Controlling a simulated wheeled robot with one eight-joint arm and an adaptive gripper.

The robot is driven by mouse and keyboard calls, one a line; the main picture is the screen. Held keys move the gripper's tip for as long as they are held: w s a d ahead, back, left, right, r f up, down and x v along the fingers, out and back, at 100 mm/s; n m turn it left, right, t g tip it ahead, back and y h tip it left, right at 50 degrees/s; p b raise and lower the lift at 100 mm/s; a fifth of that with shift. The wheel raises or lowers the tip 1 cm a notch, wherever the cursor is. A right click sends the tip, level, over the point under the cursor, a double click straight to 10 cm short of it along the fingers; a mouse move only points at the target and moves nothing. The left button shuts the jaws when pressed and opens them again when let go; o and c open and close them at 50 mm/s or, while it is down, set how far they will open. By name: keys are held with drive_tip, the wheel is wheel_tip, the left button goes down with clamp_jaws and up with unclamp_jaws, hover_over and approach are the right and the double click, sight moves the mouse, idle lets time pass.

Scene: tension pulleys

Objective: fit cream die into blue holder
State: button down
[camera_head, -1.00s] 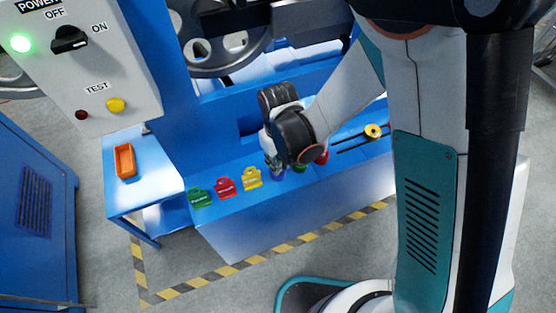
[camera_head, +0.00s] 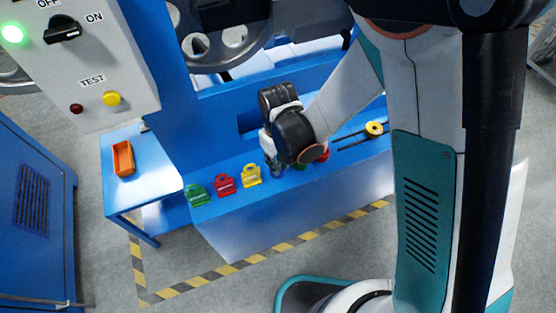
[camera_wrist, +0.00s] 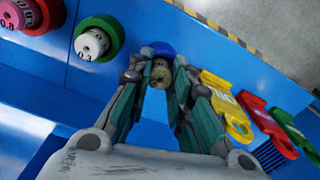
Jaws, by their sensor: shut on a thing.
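My gripper (camera_wrist: 160,68) is shut on the cream die (camera_wrist: 161,75), a small yellowish cylinder with dark marks on its face. The blue holder (camera_wrist: 161,47) shows as a round blue rim just behind the die and fingertips in the wrist view. The die overlaps the holder; I cannot tell whether it is inside or just above it. In the head view, my gripper (camera_head: 276,168) hangs over the blue ledge and hides the die and most of the blue holder.
A green holder (camera_wrist: 113,30) with a white die and a red holder (camera_wrist: 43,21) with a pink die stand beside the blue one. Yellow (camera_head: 251,176), red (camera_head: 224,184) and green (camera_head: 197,196) tags lie on the other side. An orange tray (camera_head: 123,159) sits at left.

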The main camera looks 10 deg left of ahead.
drive_tip(key=c, duration=1.4)
unclamp_jaws()
drive_tip(key=shift+r, duration=0.1)
wheel_tip(320, 180, up, 12)
